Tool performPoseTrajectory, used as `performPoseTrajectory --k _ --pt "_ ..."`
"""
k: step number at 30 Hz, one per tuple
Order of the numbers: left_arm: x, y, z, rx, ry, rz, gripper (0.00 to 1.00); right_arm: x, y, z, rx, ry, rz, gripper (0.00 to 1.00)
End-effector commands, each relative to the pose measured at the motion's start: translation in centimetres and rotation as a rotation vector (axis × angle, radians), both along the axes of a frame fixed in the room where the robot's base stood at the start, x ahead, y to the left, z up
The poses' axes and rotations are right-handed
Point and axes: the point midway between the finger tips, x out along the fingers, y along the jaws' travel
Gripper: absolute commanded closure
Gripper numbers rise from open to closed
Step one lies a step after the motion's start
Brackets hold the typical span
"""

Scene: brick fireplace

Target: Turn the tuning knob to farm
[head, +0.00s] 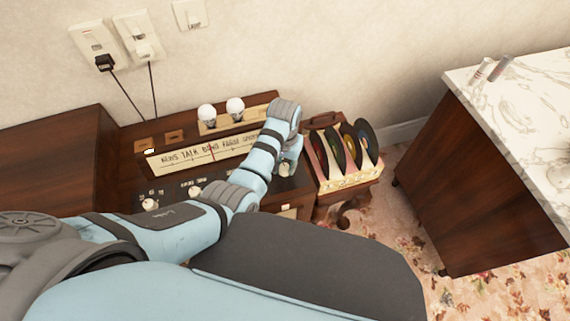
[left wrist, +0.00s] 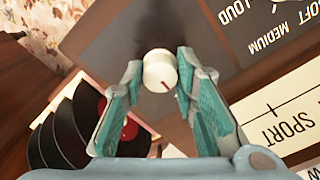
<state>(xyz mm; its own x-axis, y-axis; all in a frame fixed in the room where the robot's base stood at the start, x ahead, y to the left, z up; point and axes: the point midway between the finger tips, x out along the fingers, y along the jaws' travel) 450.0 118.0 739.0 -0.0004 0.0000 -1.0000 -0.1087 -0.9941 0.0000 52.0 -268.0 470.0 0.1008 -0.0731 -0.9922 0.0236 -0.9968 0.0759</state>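The wooden radio stands against the wall in the head view. Its cream dial strip (head: 185,160) carries words that look like news, talk, band, farm and sport. A thin red pointer (head: 212,152) stands at the middle word, band. My left gripper (head: 287,168) is at the right end of the radio, past the dial. In the left wrist view, the round white tuning knob (left wrist: 160,70) sits between the tips of the left gripper (left wrist: 160,75), which close in snugly on both sides. My right gripper is out of view.
A wooden rack (head: 345,180) of records stands close to the radio's right. Two white bulb-like pieces (head: 221,110) stick up at the radio's top. A smaller white knob (head: 149,204) is at lower left. A marble-topped cabinet (head: 520,80) is at right, with floor between.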

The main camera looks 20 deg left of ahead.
Motion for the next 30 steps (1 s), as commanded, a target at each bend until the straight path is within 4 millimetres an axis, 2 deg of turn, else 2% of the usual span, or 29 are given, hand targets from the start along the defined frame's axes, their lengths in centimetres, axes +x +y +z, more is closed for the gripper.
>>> performPoseTrajectory --k 2,14,20,30 --pt "0.0 0.0 0.0 0.000 0.000 0.000 1.00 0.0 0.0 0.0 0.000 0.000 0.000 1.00" --pt "0.0 0.0 0.2 0.000 0.001 -0.063 1.00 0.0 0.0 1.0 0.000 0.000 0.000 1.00" --pt "0.0 0.0 0.4 -0.001 0.002 -0.184 1.00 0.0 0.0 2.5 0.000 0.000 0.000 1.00" --pt "0.0 0.0 0.4 0.000 0.001 -0.492 1.00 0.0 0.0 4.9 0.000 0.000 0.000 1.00"
